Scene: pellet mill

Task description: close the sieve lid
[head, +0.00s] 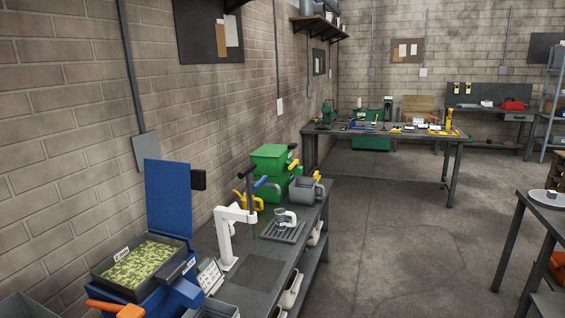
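A blue sieve lid (168,205) stands upright and open at the lower left, near the brick wall. A dark block (198,180) shows at its right edge. In front of it is the dark-rimmed sieve tray (184,262), filled with green pellets (138,264). The tray sits on a blue machine body (155,302), and a small label is on its rim. An orange handle (118,308) sticks out at the bottom left. I cannot make out my gripper in this view.
A white upright stand (228,238) is on the dark bench right of the sieve. Another worktable (455,160) stands far back. The concrete floor (390,240) between benches is clear.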

